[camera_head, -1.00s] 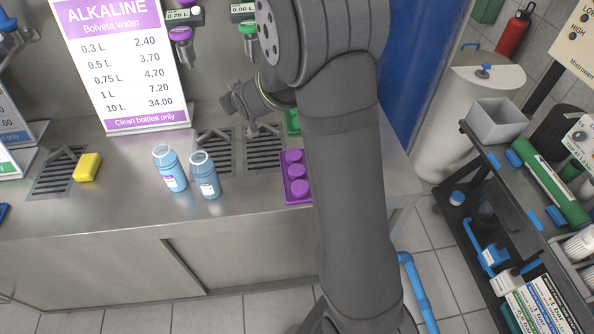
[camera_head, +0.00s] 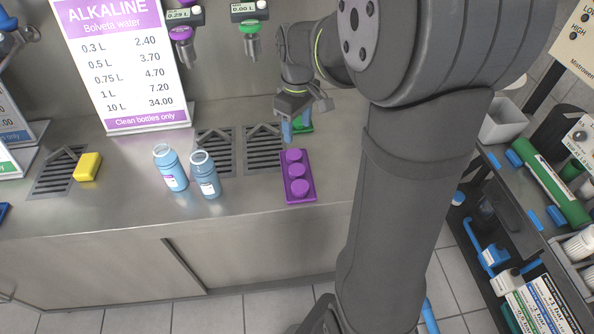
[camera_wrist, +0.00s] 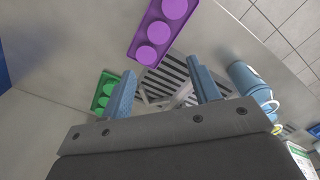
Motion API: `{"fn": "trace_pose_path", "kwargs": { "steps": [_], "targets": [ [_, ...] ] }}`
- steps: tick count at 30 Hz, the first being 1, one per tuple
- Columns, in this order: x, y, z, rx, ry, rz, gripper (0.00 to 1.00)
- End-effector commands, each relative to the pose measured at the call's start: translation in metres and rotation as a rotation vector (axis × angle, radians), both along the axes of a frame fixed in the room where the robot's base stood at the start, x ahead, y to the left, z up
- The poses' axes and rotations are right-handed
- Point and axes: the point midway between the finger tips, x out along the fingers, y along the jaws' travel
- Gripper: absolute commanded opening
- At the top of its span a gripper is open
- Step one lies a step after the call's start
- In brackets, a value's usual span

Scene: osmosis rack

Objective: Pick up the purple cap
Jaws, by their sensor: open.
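The purple caps (camera_head: 298,187) sit in a row of three in a purple tray (camera_head: 306,199) on the steel counter. The tray also shows at the top of the wrist view (camera_wrist: 132,52), with purple caps (camera_wrist: 158,32) in it. My gripper (camera_head: 297,130) is above the counter behind the tray, near the green tray. In the wrist view its two blue fingers (camera_wrist: 165,93) are wide apart with nothing between them. The fingers are apart from the purple caps.
A green tray (camera_wrist: 107,84) with green caps is beside the left finger in the wrist view. Two blue bottles (camera_head: 171,168) (camera_head: 204,175) stand left of the purple tray. A yellow block (camera_head: 87,167) lies farther left. Drain grilles (camera_head: 263,149) lie behind the bottles. The counter front is clear.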

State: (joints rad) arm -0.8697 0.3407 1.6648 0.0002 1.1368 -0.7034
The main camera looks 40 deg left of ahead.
Motion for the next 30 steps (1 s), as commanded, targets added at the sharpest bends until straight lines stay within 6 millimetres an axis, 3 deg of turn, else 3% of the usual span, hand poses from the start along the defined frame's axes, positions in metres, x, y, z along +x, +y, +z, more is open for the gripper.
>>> {"fn": "trace_pose_path", "kwargs": {
  "steps": [13, 23, 30],
  "targets": [
    [-0.001, 0.0, -0.093, -0.004, 0.003, -0.001, 0.56],
    [0.001, 0.001, -0.121, 0.0, 0.0, -0.002, 0.56],
    [0.003, 0.004, -0.154, -0.002, 0.001, -0.002, 0.56]
  ]
}}
